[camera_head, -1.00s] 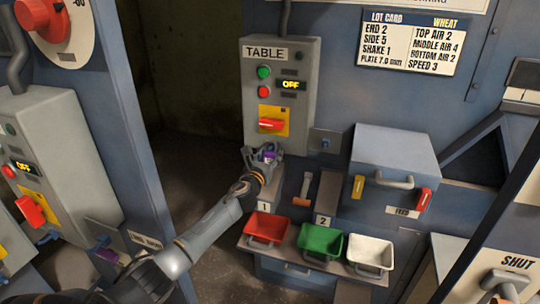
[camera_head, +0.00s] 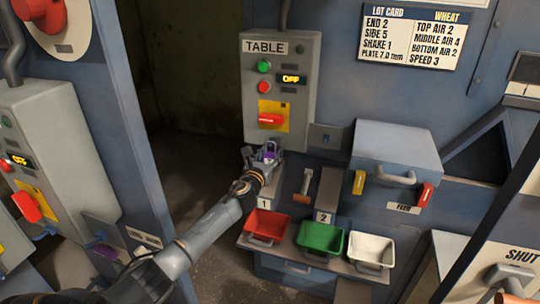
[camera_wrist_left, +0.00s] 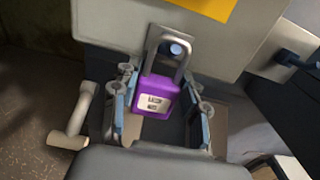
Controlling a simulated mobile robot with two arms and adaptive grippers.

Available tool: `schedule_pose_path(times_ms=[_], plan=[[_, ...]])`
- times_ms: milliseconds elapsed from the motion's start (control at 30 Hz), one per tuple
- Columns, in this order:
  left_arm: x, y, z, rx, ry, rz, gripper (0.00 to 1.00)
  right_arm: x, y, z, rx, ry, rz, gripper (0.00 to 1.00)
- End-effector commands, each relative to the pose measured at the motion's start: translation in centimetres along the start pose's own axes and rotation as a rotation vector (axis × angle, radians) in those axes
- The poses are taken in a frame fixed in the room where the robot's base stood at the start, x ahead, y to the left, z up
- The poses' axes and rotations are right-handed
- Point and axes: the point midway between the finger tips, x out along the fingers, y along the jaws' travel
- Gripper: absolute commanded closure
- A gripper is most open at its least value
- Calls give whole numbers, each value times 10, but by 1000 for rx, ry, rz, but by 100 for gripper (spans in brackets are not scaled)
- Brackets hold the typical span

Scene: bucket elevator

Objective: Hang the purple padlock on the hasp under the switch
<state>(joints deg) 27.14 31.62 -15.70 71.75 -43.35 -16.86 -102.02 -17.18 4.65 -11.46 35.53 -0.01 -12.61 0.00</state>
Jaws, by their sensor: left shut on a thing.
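The purple padlock (camera_head: 268,157) is in my left gripper (camera_head: 265,160), just below the grey TABLE switch box (camera_head: 279,75). In the left wrist view, the purple padlock body (camera_wrist_left: 160,97) sits between the two fingers of my left gripper (camera_wrist_left: 160,108), with its grey shackle toward the box. A small bluish round part (camera_wrist_left: 175,49) shows within the shackle outline. I cannot tell whether the shackle is around it or in front of it. The red switch handle (camera_head: 270,119) on its yellow plate is above the padlock. The hasp is not clearly visible. My right gripper is not in view.
A small bracket plate (camera_head: 325,137) stands out right of the switch box. Red (camera_head: 267,225), green (camera_head: 321,241) and white (camera_head: 371,250) bins sit on a shelf below. A feed box (camera_head: 395,150) is at the right. A dark opening (camera_head: 185,80) lies left.

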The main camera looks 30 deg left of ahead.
Motion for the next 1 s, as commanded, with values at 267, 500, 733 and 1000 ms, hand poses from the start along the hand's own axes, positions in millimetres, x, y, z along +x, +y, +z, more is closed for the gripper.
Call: schedule_pose_path(times_ms=[267, 500, 733, 1000], plan=[[0, 0, 1, 0, -1, 0, 32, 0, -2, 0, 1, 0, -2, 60], [0, 0, 0, 0, -1, 0, 30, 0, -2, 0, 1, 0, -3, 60], [0, 0, 0, 0, 0, 0, 30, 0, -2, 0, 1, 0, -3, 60], [-5, 0, -1, 1, 2, 0, 30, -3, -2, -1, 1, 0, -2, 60]])
